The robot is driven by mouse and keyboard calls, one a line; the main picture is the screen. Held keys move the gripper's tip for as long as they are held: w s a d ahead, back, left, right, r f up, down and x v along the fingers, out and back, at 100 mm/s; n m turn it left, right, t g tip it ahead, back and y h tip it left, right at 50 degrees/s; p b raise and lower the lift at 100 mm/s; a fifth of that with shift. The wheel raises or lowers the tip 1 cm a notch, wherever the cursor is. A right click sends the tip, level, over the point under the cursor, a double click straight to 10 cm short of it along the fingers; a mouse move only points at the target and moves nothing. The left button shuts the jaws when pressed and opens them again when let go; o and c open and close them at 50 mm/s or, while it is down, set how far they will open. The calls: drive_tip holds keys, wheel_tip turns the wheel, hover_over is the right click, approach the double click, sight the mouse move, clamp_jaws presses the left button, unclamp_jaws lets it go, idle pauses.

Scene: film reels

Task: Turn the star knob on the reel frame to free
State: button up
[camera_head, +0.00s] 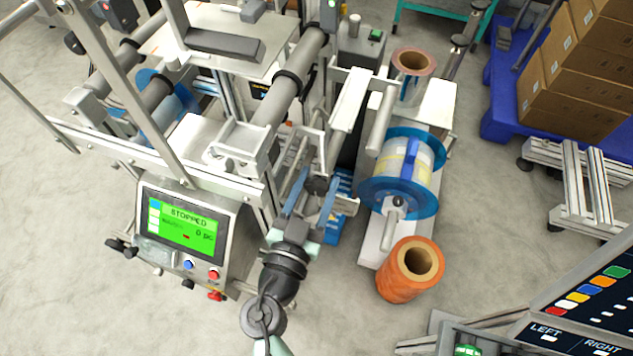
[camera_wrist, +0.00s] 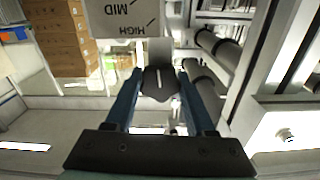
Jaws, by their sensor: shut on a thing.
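The star knob (camera_wrist: 160,88) is dark, with a white pointer line running up and down in the wrist view. It also shows in the head view (camera_head: 316,185) on the reel frame, partly hidden by my fingers. My gripper (camera_head: 313,198) reaches it from the front, its blue fingers shut on either side of it; they also show in the wrist view (camera_wrist: 160,76). A pale label plate (camera_wrist: 118,18) beyond the knob reads MID and HIGH upside down, with tick lines. The rest of the plate is out of frame, and no FREE mark shows.
A panel (camera_head: 190,222) reading STOPPED stands left of my arm. Right of it are a blue-flanged reel (camera_head: 425,160) and an orange roll (camera_head: 398,275) on the floor. Grey rollers (camera_head: 290,80) lie behind. Boxes (camera_head: 545,95) stand on a blue pallet at the upper right.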

clamp_jaws()
drive_tip(key=shift+f+n+b, duration=0.1)
drive_tip(key=shift+n+b, duration=0.4)
drive_tip(key=shift+n, duration=0.1)
drive_tip(key=shift+n+b, duration=0.35)
drive_tip(key=shift+n, duration=0.65)
drive_tip(key=o, duration=1)
unclamp_jaws()
drive_tip(key=b+v, duration=0.2)
drive_tip(key=v, duration=1.1)
